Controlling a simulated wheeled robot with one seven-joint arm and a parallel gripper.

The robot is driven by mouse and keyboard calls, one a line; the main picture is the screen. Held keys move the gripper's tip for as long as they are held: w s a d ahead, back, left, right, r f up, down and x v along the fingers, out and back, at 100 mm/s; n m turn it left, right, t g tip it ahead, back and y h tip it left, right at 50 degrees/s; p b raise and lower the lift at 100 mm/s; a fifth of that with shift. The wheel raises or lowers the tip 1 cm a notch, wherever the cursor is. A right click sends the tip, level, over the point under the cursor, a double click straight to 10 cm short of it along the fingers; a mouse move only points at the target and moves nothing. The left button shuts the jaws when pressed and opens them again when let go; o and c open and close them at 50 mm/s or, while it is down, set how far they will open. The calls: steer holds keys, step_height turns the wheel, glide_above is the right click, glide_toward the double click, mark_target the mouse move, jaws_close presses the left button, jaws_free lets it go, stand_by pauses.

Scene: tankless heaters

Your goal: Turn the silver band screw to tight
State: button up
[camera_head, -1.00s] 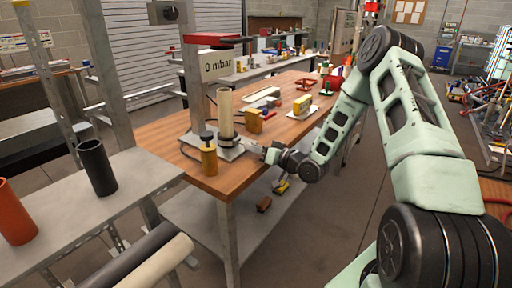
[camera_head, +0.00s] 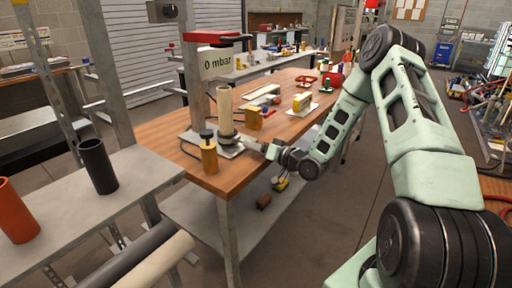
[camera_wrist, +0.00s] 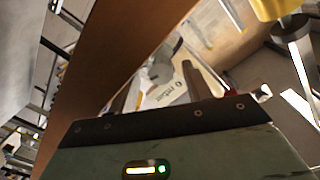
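A cream upright pipe (camera_head: 224,105) stands in a dark collar on a metal base plate (camera_head: 188,136) at the near end of the wooden bench. The silver band screw is too small to make out clearly in the head view. My gripper (camera_head: 264,148) is at the bench edge, just right of the pipe's base. In the wrist view my gripper (camera_wrist: 160,90) has its two fingers apart, with a white labelled surface (camera_wrist: 182,93) and a blurred grey part (camera_wrist: 163,66) seen between and beyond them. I cannot tell whether the fingers touch anything.
A grey shelf (camera_head: 60,208) with dark and orange tubes is at left.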

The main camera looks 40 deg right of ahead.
steer(key=b+v, duration=0.2)
steer(key=v, duration=1.5)
steer(key=shift+s+d, duration=0.15)
steer(key=shift+r, duration=0.1)
steer(key=w+a+n+g+p, duration=0.2)
steer(key=w+a+n+g, duration=0.3)
steer(key=a, duration=0.6)
steer(key=s+a+r+n+g+h, duration=0.1)
steer(key=a+r+n+g+h, duration=0.15)
steer(key=a+g, duration=0.45)
steer(key=s+a+r+n+g+h+p, duration=0.1)
steer(key=s+a+r, duration=0.3)
steer(key=s+a, duration=0.4)
steer(key=s+a+r+n+g+h+p, duration=0.1)
steer(key=s+a+r+n+g+p, duration=0.1)
steer(key=s+a+r, duration=0.3)
steer(key=s+a+g, duration=0.1)
steer(key=s+a, duration=0.3)
steer(key=s, duration=0.7)
steer(key=shift+s+r+g, duration=0.25)
steer(key=shift+s+g, duration=0.15)
